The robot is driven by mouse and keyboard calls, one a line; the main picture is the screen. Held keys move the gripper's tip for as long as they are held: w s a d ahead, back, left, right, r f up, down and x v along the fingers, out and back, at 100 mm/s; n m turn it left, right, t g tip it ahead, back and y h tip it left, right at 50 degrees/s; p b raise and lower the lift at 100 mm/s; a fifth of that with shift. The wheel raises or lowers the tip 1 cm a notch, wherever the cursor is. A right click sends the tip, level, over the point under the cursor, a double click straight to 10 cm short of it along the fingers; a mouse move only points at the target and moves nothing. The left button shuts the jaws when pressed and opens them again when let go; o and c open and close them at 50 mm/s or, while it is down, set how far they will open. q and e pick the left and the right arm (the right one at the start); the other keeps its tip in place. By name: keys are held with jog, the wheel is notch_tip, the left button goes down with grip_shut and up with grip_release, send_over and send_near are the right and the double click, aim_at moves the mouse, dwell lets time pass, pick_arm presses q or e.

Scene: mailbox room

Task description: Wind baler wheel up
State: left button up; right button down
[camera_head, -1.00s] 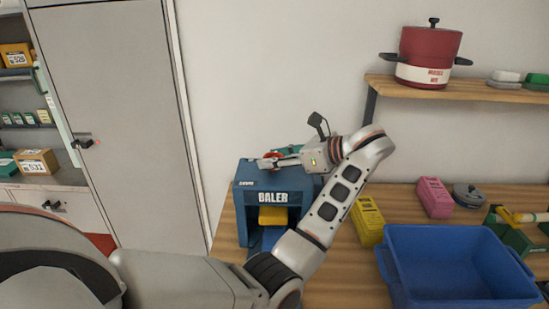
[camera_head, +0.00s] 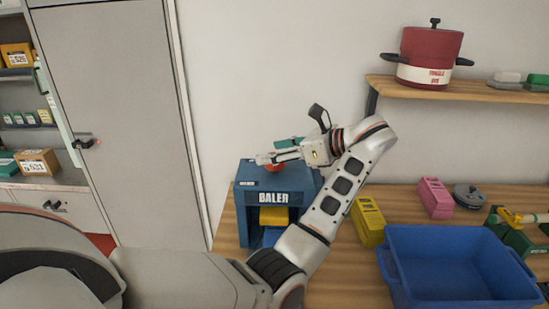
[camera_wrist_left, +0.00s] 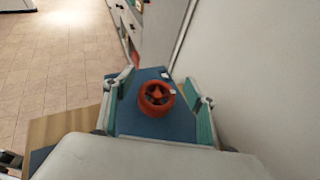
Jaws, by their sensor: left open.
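The blue baler (camera_head: 275,212) stands on the wooden table, with a yellow block-like part (camera_head: 273,216) showing in its front opening. Its red-orange wheel (camera_wrist_left: 157,97) sits on the blue top in the left wrist view; in the head view only a bit of the wheel (camera_head: 274,167) shows behind my gripper. My left gripper (camera_head: 270,157) is over the baler top. In the left wrist view its two green-padded fingers are open, one on each side of the wheel, with gaps between them and it. My right gripper is not in view.
A blue bin (camera_head: 455,262) stands right of my left arm. A yellow box (camera_head: 368,222) and a pink box (camera_head: 435,198) stand behind it. A shelf (camera_head: 460,90) above holds a red pot (camera_head: 429,55). A grey cabinet door (camera_head: 112,110) is at left.

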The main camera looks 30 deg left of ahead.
pick_arm(q)
notch_tip(320, 180, up, 8)
jog(key=shift+s+d+f, duration=0.1)
dwell(0.5)
